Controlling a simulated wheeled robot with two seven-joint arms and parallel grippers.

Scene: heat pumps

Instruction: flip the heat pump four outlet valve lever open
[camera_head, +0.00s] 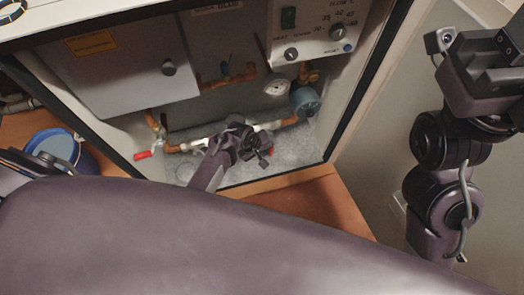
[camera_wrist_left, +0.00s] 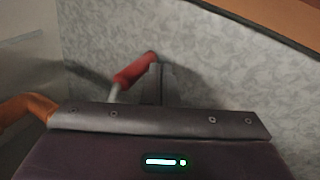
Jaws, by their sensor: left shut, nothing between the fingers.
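A red valve lever (camera_wrist_left: 135,68) with a metal stem shows in the left wrist view, just left of my left fingertips (camera_wrist_left: 158,80); I cannot tell whether they touch. In the head view one red lever (camera_head: 143,156) is at the left end of the lower pipe, and a smaller red part (camera_head: 273,125) shows right of my left gripper (camera_head: 250,148). That gripper is shut and empty, at the lower pipe (camera_head: 200,142), and hides part of it. I see no label saying which lever is number four. My right arm is at the right, its fingers not discernible.
A white control box (camera_head: 325,30) and a grey box (camera_head: 135,70) hang above the pipes. A round gauge (camera_head: 277,88) and a blue-grey pump (camera_head: 305,101) are right of the gripper. The cabinet's dark right edge (camera_head: 365,85) bounds the space. A blue bucket (camera_head: 75,165) stands at left.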

